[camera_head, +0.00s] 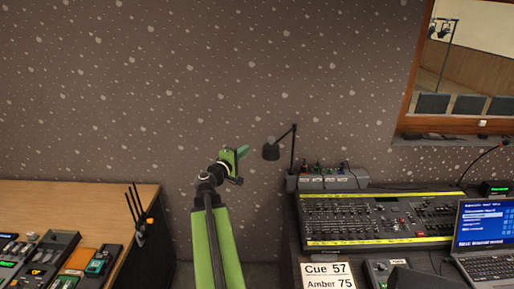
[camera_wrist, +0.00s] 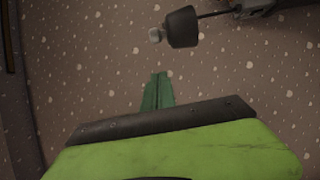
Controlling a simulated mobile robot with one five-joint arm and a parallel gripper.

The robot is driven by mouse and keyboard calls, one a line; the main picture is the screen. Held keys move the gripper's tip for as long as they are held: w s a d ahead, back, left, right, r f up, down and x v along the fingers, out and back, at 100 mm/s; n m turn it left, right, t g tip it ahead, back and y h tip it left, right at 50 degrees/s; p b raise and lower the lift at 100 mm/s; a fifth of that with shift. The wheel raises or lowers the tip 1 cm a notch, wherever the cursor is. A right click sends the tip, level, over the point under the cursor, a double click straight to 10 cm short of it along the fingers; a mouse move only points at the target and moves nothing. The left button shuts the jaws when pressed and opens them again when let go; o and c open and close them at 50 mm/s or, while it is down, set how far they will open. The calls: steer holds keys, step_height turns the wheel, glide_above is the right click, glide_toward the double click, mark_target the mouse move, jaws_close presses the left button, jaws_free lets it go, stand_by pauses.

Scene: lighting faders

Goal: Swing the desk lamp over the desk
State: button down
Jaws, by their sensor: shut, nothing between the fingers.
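The desk lamp (camera_head: 271,151) is dark, with a small shade on a thin jointed arm and an upright post (camera_head: 293,150) at the back left of the right-hand desk. Its shade hangs to the left of the post, near the desk's left edge. In the wrist view the lamp shade (camera_wrist: 182,27) is at the top centre, with a pale bulb at its open end. My gripper (camera_head: 243,151) is green, shut and empty, to the left of the shade and apart from it. In the wrist view the closed fingertips (camera_wrist: 160,76) are below the shade, with a gap between.
The right-hand desk carries a fader console (camera_head: 375,217), a laptop (camera_head: 484,240) and a sign (camera_head: 327,275). A wooden desk (camera_head: 70,195) with several devices is at left. A speckled wall (camera_head: 200,80) stands behind; a gap separates the desks.

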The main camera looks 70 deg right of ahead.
mark_target(265, 147)
steer(key=s+d, duration=0.1)
steer(key=d, duration=0.2)
steer(key=s+d, duration=0.2)
steer(key=d, duration=0.1)
steer(key=s+d, duration=0.2)
steer(key=d, duration=0.1)
steer(key=shift+d, duration=0.4)
